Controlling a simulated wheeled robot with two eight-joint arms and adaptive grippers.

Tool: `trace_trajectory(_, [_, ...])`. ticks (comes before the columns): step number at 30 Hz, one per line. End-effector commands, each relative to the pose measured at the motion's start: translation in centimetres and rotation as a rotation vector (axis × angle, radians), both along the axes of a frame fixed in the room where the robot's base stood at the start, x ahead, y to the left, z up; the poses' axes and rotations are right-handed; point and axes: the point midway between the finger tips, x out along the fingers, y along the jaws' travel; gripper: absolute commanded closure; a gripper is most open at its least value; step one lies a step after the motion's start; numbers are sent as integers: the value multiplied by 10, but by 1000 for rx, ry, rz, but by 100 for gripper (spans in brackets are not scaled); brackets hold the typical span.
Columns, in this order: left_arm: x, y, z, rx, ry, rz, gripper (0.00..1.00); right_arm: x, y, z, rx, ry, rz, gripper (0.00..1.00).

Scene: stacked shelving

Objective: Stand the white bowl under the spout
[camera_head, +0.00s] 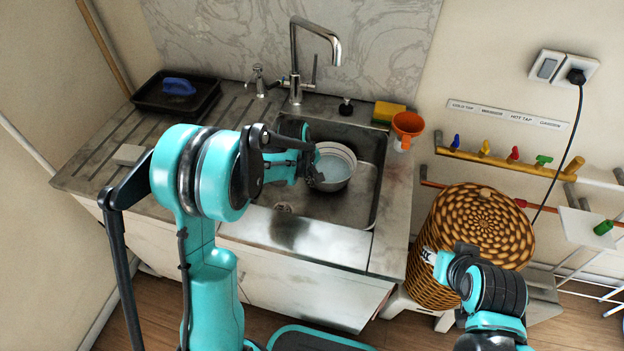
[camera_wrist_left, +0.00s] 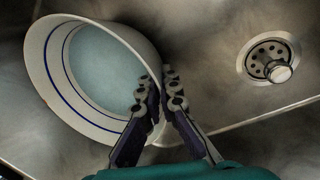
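The white bowl (camera_head: 339,152), with a pale blue inside and dark blue rings, is in the right part of the steel sink (camera_head: 290,232). The chrome spout (camera_head: 335,50) of the tap arches above the sink's back edge, behind the bowl. My left gripper (camera_head: 314,172) is at the bowl's near left side. In the left wrist view, the left gripper's fingers (camera_wrist_left: 160,92) pinch the wall of the bowl (camera_wrist_left: 98,75), one inside and one outside. Whether the bowl touches the sink floor is unclear. My right arm's end (camera_head: 460,268) is by the wicker basket; its fingers cannot be made out.
The drain (camera_wrist_left: 270,62) lies beside the bowl. A black tray (camera_head: 160,104) is at the left. The wicker basket (camera_head: 450,225) stands at the right.

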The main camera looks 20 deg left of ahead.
Motion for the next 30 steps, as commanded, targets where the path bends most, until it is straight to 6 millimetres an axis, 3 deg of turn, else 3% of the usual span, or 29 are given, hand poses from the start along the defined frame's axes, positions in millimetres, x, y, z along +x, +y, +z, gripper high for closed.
trace_trajectory(24, [0,0,-9,0,-1,0,100,0,0,0,0,0,0,60])
trace_trajectory(27, [0,0,-9,0,-1,0,74,0,0,0,0,0,0,60])
trace_trajectory(30, [0,0,-9,0,-1,0,71,0,0,0,0,0,0,60])
